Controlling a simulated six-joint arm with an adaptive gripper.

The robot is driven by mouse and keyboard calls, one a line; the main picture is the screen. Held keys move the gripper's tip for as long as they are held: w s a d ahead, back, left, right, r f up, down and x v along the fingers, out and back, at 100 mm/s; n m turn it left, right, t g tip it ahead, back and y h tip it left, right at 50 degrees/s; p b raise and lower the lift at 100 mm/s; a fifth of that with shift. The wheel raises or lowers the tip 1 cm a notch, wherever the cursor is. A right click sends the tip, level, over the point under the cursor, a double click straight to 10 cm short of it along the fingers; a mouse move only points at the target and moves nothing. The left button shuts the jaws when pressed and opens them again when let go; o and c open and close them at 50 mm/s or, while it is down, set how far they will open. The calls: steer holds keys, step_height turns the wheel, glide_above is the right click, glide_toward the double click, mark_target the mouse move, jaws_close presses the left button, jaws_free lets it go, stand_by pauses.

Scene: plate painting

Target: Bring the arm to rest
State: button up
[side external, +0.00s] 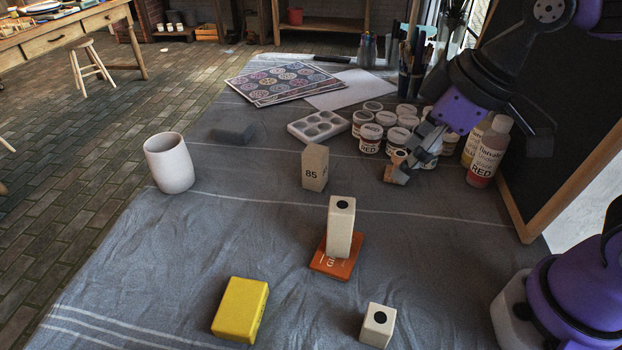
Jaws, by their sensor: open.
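My gripper (400,165) is at the right of the cloth-covered table, low in front of a group of paint jars. It points down and to the left with its jaws open. Small tan parts show at its tips; I cannot tell whether they are finger pads or something behind. No block is between the jaws. A tall beige block (340,228) with a black dot on top stands upright on an orange tile (326,266), apart from my gripper. A beige block marked 85 (314,168) stands left of my gripper.
A yellow block (240,309) and a short dotted block (378,325) are near the front. Paint jars (371,138), bottles (487,152) and a white palette (318,127) crowd my gripper. A framed blackboard (560,130) stands right.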

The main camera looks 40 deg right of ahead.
steer(key=s+d+m+t+h, duration=0.1)
steer(key=s+d+m+h, duration=0.1)
steer(key=d+m, duration=0.3)
steer(key=shift+s+d+r+m, duration=0.3)
steer(key=shift+s+d, duration=0.4)
steer(key=shift+d, duration=0.3)
